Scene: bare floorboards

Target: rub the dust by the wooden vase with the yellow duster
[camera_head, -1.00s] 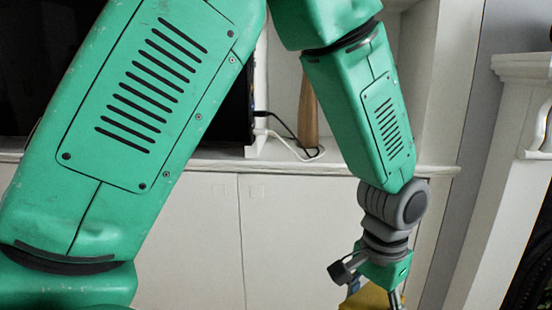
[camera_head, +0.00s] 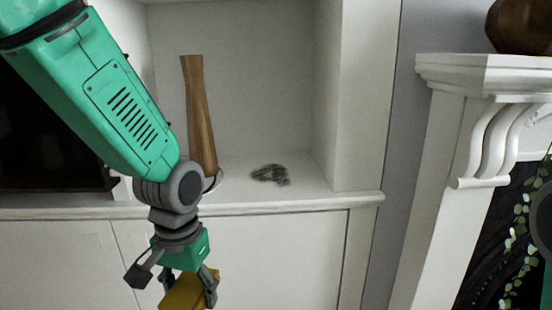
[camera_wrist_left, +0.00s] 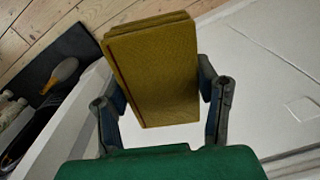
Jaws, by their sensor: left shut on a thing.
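The tall wooden vase (camera_head: 200,115) stands upright on the white shelf in the head view. A dark patch of dust (camera_head: 270,174) lies on the shelf to the right of the vase, apart from it. My left gripper (camera_head: 190,288) is below the shelf edge, in front of the cabinet doors. It is shut on the yellow duster (camera_head: 184,294). The wrist view shows the duster (camera_wrist_left: 155,75) as a thick yellow block between the two fingers. My right gripper is in neither view.
The white shelf edge (camera_head: 280,204) runs across in front of the vase and dust. A side wall (camera_head: 365,95) closes the alcove at right. A dark screen (camera_head: 40,140) is at left. A white mantel (camera_head: 470,75) stands farther right. Floorboards (camera_wrist_left: 60,25) show in the wrist view.

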